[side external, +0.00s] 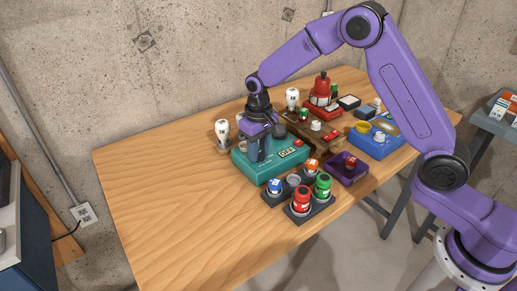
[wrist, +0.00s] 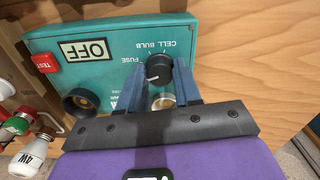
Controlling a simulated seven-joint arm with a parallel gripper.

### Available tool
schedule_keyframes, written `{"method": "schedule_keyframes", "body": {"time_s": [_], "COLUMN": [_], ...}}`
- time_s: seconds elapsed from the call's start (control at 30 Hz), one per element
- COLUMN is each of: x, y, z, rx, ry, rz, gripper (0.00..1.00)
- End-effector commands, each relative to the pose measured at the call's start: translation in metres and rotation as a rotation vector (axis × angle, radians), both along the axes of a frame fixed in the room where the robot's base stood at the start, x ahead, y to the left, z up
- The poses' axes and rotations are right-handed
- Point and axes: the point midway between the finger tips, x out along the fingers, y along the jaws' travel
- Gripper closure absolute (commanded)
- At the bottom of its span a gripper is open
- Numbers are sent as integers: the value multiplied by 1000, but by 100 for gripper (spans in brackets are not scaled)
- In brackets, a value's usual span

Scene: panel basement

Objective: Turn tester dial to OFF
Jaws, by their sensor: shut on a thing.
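The teal tester (side external: 268,163) sits on the wooden table. In the wrist view the tester (wrist: 100,47) shows upside down, with a plate (wrist: 86,50) reading OFF, a red TEST button (wrist: 45,63) and the words CELL, BULB and FUSE around the dial. The black dial (wrist: 160,68) has a white mark on its lower-left side in that view. My gripper (wrist: 158,73) is shut on the dial, one blue finger on each side. In the side view my gripper (side external: 258,152) points down at the tester and hides the dial.
Black holders with red (side external: 301,199), green (side external: 323,185), blue and orange-topped cells stand in front of the tester. White bulbs (side external: 222,129) stand behind and left. A purple tray (side external: 347,168) and blue tray (side external: 376,141) lie right. The table's left side is clear.

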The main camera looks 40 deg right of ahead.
Motion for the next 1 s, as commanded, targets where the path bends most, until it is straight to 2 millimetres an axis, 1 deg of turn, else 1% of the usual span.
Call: {"method": "schedule_keyframes", "body": {"time_s": [0.1, 0.3, 0.8, 0.83, 0.87, 0.9, 1.0], "x": [0, 0, 1, 1, 1, 1, 0], "y": [0, 0, 0, 0, 0, 0, 0], "z": [1, 1, 1, 1, 1, 1, 1], "rx": [0, 0, 0, 0, 0, 0, 0], "ry": [-2, -3, -3, -3, -3, -2, -2], "rz": [54, 109, 128, 128, 127, 127, 126], "gripper": [97, 97, 97, 57, 47, 41, 41]}}
